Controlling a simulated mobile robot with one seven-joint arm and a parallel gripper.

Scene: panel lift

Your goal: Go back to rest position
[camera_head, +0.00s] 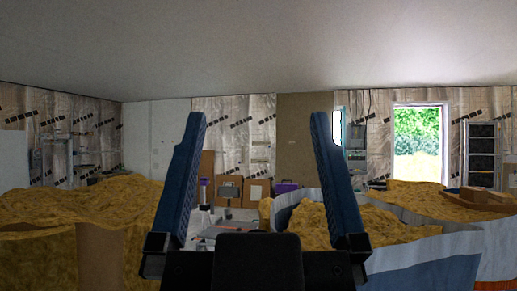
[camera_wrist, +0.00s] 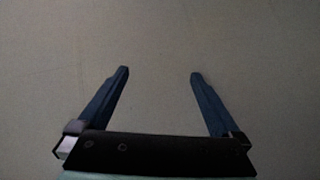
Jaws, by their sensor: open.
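My gripper (camera_head: 258,118) stands upright in front of the head camera, with its two blue fingers spread wide apart and nothing between them. It also shows in the wrist view (camera_wrist: 158,72), where the fingers are apart and empty. The black palm is at the bottom of both views. Behind the fingers in the wrist view is only a plain grey surface, and I cannot tell how far off it is.
Yellow-brown heaps stand at the left (camera_head: 50,205) and right (camera_head: 340,225). Small boxes (camera_head: 480,195) lie on the right. A bright doorway (camera_head: 419,145) opens at the back right. The flat ceiling (camera_head: 260,45) spans above. A cluttered work area shows between the fingers.

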